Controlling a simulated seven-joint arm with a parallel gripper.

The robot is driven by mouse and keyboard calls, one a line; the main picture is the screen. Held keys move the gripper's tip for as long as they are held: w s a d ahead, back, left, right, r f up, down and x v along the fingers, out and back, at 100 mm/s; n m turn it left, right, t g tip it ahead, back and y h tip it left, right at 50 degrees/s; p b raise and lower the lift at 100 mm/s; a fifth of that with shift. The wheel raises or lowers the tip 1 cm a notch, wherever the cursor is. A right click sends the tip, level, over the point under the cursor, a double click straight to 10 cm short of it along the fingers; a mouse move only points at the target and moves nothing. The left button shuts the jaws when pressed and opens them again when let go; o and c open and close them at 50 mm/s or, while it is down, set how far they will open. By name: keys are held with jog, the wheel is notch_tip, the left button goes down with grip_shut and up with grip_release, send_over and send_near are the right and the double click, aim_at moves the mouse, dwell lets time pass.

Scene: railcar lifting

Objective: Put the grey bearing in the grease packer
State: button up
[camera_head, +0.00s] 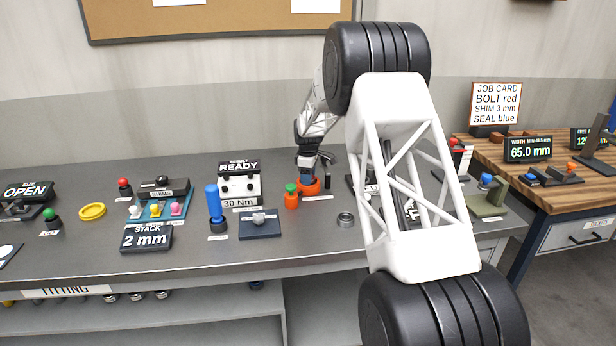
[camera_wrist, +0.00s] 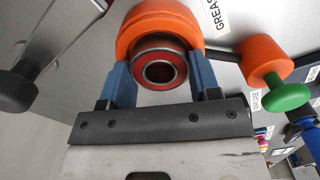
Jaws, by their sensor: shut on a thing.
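My gripper (camera_wrist: 158,85) has two blue fingers, shut on a bearing (camera_wrist: 178,57) with a grey metal rim and a red face ring around a dark bore. The orange grease packer cup (camera_wrist: 135,25) is right behind the bearing in the wrist view. The bearing overlaps the cup's mouth; I cannot tell whether it is seated in it or just above. In the head view my gripper (camera_head: 308,177) is over the orange cup (camera_head: 312,188), and the held bearing is hidden. A grey ring-shaped bearing (camera_head: 345,219) lies loose on the bench, to the right of the packer.
An orange cylinder with a green knob (camera_head: 291,188) joins the packer by a dark pipe. A torque unit reading READY (camera_head: 239,185), a blue upright handle (camera_head: 214,203) and a dark blue block (camera_head: 259,226) stand to the left. My arm covers the bench's right part.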

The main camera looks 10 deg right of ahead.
jog(key=shift+s+f, duration=0.1)
jog(key=shift+f, duration=0.65)
jog(key=o, duration=0.7)
jog(key=shift+f, duration=0.15)
jog(key=shift+c, duration=0.2)
jog(key=o, duration=0.4)
jog(key=shift+s+f, duration=0.15)
jog(key=shift+f, duration=0.1)
jog(key=shift+a+r, duration=0.1)
jog(key=shift+r, duration=0.35)
jog(key=shift+c, duration=0.5)
jog(key=shift+o, duration=0.5)
jog(key=shift+r, duration=0.4)
notch_tip(320, 180, up, 13)
jog(key=shift+w, duration=0.25)
jog(key=shift+f, duration=0.1)
